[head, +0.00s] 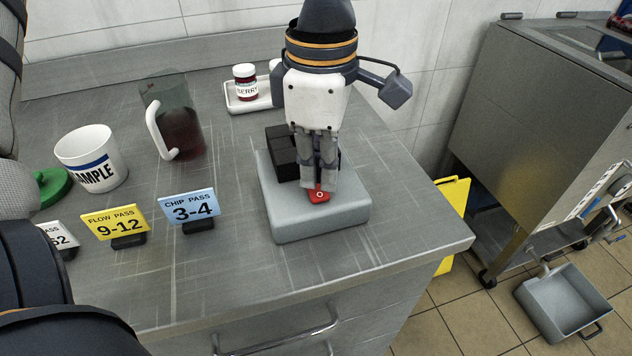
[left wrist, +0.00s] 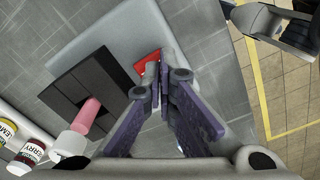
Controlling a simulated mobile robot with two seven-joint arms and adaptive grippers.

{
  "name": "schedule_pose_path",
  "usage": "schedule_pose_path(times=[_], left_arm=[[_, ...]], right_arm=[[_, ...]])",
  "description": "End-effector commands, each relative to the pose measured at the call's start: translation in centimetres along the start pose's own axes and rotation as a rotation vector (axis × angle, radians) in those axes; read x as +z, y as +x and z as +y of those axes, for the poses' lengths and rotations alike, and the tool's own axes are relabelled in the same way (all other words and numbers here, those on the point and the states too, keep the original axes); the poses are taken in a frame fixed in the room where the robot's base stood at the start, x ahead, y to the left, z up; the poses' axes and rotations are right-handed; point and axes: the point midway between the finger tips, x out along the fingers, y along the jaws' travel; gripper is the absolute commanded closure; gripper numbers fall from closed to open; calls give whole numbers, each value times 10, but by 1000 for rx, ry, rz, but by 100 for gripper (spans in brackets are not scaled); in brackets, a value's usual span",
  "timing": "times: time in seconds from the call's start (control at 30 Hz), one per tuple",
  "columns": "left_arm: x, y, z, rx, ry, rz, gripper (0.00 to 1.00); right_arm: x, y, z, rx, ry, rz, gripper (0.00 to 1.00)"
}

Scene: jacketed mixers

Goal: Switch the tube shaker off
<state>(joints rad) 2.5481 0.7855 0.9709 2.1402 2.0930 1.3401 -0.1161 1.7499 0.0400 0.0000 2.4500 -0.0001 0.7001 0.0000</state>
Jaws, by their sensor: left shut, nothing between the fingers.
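The tube shaker (head: 345,212) is a grey box on the worktop with a black tube block (head: 281,155) on top. A red rocker switch (head: 319,197) with a white "O" mark sits at its front. The switch also shows in the left wrist view (left wrist: 146,64), partly behind my fingers. My left gripper (head: 318,188) is shut and empty, pointing down, with its fingertips at the switch; I cannot tell whether they touch it. In the left wrist view a pink tube (left wrist: 91,113) stands in the black block. My right gripper is not in view.
A white tray with a "BERRY" jar (head: 245,83) stands behind the shaker. To the left are a dark jug (head: 180,125), a "SAMPLE" mug (head: 92,158), a green lid (head: 53,186) and several label stands, including blue "CHIP PASS" (head: 190,207). The worktop's right edge is close.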

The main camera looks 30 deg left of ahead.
Motion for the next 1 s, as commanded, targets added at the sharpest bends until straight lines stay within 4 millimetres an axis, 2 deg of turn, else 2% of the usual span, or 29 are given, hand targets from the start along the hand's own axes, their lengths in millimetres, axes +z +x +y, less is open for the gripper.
schedule_pose_path(times=[0.5, 1.0], left_arm=[[0, -51, 0, 2, 1, -1, 100], [0, -54, 0, 1, 2, -1, 100]], right_arm=[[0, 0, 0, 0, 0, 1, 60], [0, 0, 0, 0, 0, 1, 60]])
